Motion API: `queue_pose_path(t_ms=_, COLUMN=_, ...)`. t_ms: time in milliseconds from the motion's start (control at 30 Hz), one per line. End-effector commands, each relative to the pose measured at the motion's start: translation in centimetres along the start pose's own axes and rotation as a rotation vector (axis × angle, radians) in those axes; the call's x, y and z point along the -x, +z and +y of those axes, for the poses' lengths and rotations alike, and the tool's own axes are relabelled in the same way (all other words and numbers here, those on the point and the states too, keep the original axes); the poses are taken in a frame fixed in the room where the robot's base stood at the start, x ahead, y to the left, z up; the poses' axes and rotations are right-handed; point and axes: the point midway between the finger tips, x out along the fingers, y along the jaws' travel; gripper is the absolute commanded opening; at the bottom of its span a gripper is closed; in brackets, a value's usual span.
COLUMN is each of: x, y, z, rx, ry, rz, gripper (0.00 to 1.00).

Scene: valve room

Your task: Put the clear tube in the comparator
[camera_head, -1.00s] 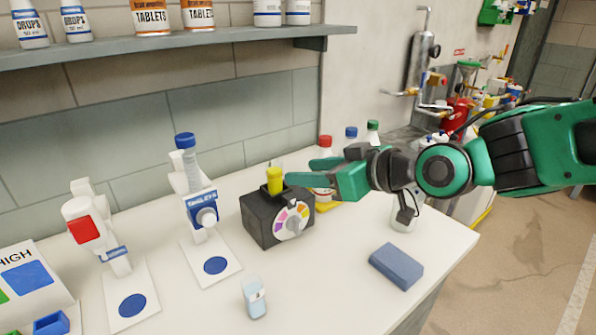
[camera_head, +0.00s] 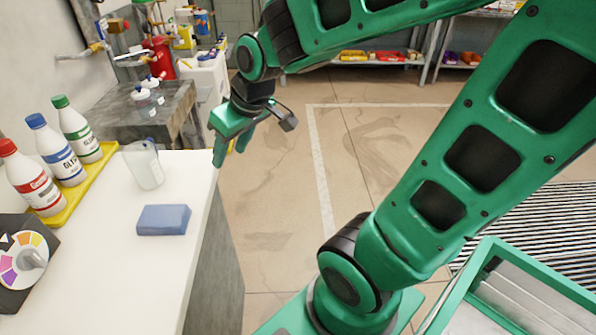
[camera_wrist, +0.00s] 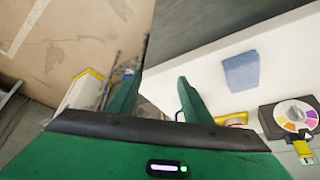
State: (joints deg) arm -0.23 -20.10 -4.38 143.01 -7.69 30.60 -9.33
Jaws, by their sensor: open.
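The comparator (camera_head: 20,265), a dark box with a coloured dial, is cut off at the left edge of the head view. In the wrist view, the comparator (camera_wrist: 290,118) is at the right, with a yellow piece (camera_wrist: 303,150) beside its dial. My gripper (camera_head: 231,154) points down just past the bench's right edge, well away from the comparator. In the wrist view, my gripper (camera_wrist: 155,88) has its fingers apart with nothing between them. I cannot make out the clear tube in either current view.
The white bench (camera_head: 140,270) holds a blue block (camera_head: 163,219), a clear jug (camera_head: 144,165) and a yellow tray (camera_head: 85,190) of capped bottles. A stone sink counter (camera_head: 145,110) stands behind. Open floor (camera_head: 275,230) lies right of the bench.

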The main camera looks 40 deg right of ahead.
Motion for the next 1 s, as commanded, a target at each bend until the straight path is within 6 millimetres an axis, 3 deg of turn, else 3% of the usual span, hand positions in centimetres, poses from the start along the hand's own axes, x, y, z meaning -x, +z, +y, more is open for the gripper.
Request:
queue_pose_path(t_ms=33, x=1.0, y=3.1, z=3.0, rx=-0.111, ry=0.049, rz=-0.066, gripper=0.45)
queue_pose_path(t_ms=133, x=3.2, y=9.3, z=7.0, rx=-0.324, ry=0.121, rz=-0.202, gripper=0.45)
queue_pose_path(t_ms=200, x=4.8, y=13.2, z=8.5, rx=-0.461, ry=0.153, rz=-0.284, gripper=0.45)
queue_pose_path(t_ms=300, x=6.6, y=17.4, z=9.2, rx=-0.614, ry=0.178, rz=-0.371, gripper=0.45)
queue_pose_path(t_ms=400, x=7.6, y=19.6, z=9.1, rx=-0.704, ry=0.188, rz=-0.422, gripper=0.45)
queue_pose_path(t_ms=567, x=8.0, y=20.5, z=9.0, rx=-0.735, ry=0.191, rz=-0.442, gripper=0.45)
queue_pose_path(t_ms=967, x=7.9, y=20.3, z=9.0, rx=-0.73, ry=0.19, rz=-0.44, gripper=0.45)
queue_pose_path(t_ms=1000, x=7.2, y=19.7, z=9.2, rx=-0.73, ry=0.192, rz=-0.451, gripper=0.45)
